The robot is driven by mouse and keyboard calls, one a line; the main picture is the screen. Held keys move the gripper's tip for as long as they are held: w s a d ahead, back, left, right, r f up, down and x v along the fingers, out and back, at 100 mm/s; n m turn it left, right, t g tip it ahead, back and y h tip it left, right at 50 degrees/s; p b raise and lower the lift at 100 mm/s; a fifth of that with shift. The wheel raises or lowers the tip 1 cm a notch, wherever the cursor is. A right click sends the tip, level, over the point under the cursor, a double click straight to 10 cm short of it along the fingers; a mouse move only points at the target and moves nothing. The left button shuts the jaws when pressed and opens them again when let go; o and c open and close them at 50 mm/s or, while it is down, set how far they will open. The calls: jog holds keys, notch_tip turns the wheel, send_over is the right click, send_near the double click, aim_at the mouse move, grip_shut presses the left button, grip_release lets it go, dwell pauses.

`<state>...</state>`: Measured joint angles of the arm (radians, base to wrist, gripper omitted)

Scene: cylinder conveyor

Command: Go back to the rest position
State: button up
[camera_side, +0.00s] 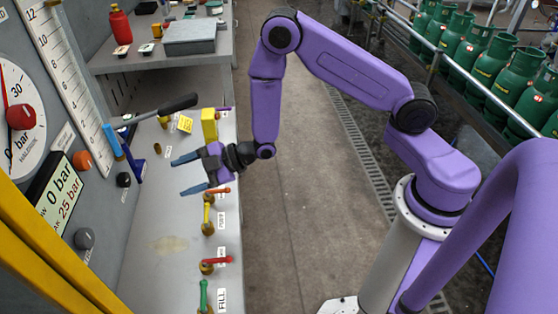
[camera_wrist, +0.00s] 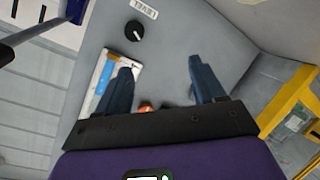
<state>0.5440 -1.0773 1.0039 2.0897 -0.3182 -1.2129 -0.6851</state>
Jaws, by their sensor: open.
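My gripper (camera_side: 187,174) is at the end of my purple arm, above the grey bench (camera_side: 150,215) and facing the gauge panel (camera_side: 75,130) on the left. Its two blue-grey fingers are spread apart with nothing between them. In the wrist view my gripper (camera_wrist: 160,85) is also open, pointing at the grey panel with a black knob (camera_wrist: 134,31) marked LEVEL. Part of a white and blue display (camera_wrist: 103,75) and an orange knob (camera_wrist: 146,107) show near the fingers.
Red, yellow and green valve handles line the bench: a red one (camera_side: 216,261) and a green one (camera_side: 204,294). A yellow block (camera_side: 209,124) stands behind my gripper. A black-handled lever (camera_side: 178,104) sticks out of the panel. The floor (camera_side: 305,190) right of the bench is clear.

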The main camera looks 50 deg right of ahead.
jog(key=s+r+m+g+h, duration=0.1)
jog(key=s+r+g+h, duration=0.2)
jog(key=s+r, duration=0.3)
jog(key=s+d+r+m+g+h, duration=0.1)
jog(key=s+d+r+g+h, duration=0.1)
jog(key=s+d, duration=0.3)
jog(key=s+d+r+m+g+h, duration=0.1)
jog(key=s+d, duration=0.5)
jog(key=s, duration=0.7)
jog(key=s+d+r+m+g+h, duration=0.2)
jog(key=s+d+r+g+h, duration=0.1)
jog(key=s, duration=0.6)
jog(key=d+r+h, duration=0.1)
jog(key=d+r, duration=0.1)
jog(key=d, duration=0.1)
jog(key=shift+s+r, duration=0.2)
jog(key=shift+r, duration=0.1)
